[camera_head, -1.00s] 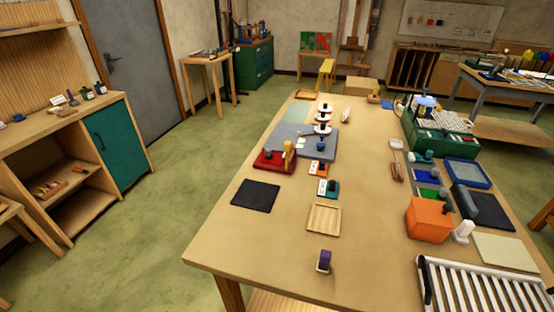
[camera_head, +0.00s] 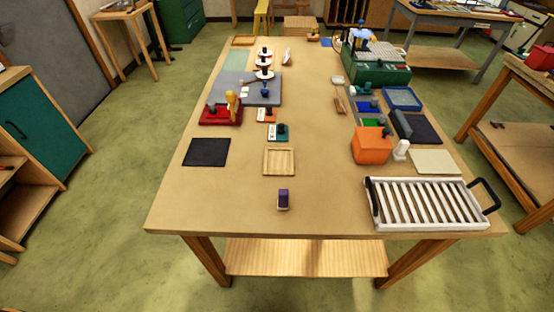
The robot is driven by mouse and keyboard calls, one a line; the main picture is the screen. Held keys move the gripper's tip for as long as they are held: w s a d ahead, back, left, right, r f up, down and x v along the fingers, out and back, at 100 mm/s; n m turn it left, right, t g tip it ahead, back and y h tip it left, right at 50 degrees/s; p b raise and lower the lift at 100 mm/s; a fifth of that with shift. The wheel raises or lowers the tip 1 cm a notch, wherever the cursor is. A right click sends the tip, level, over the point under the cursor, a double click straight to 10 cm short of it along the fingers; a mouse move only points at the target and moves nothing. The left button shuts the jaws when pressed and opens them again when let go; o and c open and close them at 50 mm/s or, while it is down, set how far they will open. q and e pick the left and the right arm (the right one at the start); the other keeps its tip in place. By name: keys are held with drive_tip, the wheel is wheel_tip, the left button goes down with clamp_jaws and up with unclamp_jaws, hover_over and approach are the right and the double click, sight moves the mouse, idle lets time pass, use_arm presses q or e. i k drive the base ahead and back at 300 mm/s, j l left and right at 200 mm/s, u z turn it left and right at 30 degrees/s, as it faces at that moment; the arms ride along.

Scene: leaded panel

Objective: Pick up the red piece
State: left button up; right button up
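The red piece is close to the front left of a grey board (camera_head: 270,95), and the exact contact is too small to tell. Neither of my grippers is in view.
A black mat (camera_head: 207,152), a shallow wooden tray (camera_head: 279,161) and a purple block (camera_head: 283,198) lie nearer the front. An orange block (camera_head: 372,146), a white slatted rack (camera_head: 425,204) and a green case (camera_head: 375,72) stand on the right. The table's middle is mostly clear.

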sight(215, 112)
drive_tip(key=z, duration=0.25)
drive_tip(key=j+z, duration=0.8)
drive_tip(key=z, duration=0.15)
drive_tip(key=k+j+z, duration=0.2)
drive_tip(key=z, duration=0.25)
drive_tip(key=j, duration=0.15)
